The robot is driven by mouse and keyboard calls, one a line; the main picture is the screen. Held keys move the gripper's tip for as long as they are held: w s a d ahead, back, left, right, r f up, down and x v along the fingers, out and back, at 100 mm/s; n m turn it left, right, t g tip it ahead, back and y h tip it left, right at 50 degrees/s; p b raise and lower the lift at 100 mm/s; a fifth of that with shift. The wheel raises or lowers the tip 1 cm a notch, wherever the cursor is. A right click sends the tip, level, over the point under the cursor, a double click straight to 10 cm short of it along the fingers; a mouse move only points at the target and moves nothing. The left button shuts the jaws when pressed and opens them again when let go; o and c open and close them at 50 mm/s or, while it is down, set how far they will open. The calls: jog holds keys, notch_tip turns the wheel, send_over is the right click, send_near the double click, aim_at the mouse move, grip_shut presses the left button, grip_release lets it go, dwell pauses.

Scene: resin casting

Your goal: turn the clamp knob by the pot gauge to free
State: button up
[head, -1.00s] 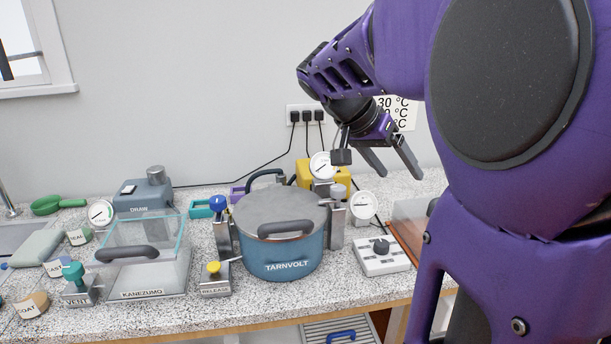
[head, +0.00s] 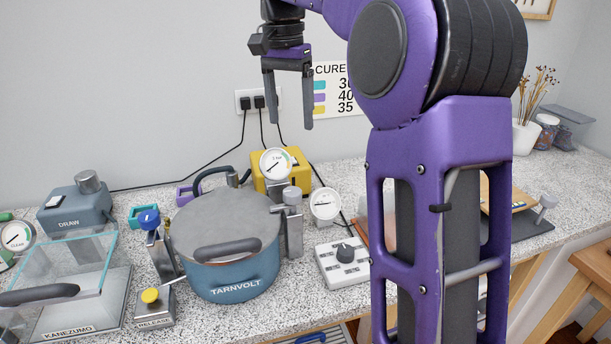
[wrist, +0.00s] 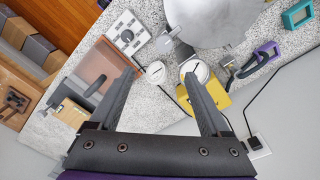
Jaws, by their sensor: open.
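The blue pot marked TARNVOLT (head: 235,280) stands on the counter with its grey lid on. The pot gauge (head: 275,163), a white dial, stands at its back right. The grey clamp knob (head: 292,195) tops an upright metal clamp at the pot's right side, just in front of the gauge. The clamp also shows in the wrist view (wrist: 178,50), beside the pot lid (wrist: 215,22). My gripper (head: 289,123) is open and empty, pointing down, well above the pot gauge and clamp. Its two fingers also show in the wrist view (wrist: 162,80). The knob's turn setting is too small to read.
A second clamp with a blue knob (head: 151,218) stands at the pot's left. A yellow box (head: 262,182) is behind the gauge; another dial (head: 323,204) and a white knob box (head: 345,262) are to the right. A yellow RELEASE knob (head: 150,295) is front left.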

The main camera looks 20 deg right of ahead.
aim_at(292, 191)
jog(key=shift+y, duration=0.3)
jog(key=f+b, duration=0.1)
jog(key=f, duration=0.4)
jog(key=f+b, duration=0.2)
jog(key=f, duration=0.4)
jog(key=f+b, duration=0.1)
jog(key=f, duration=0.4)
jog(key=shift+w+f, duration=0.25)
jog(key=shift+f, duration=0.15)
grip_shut()
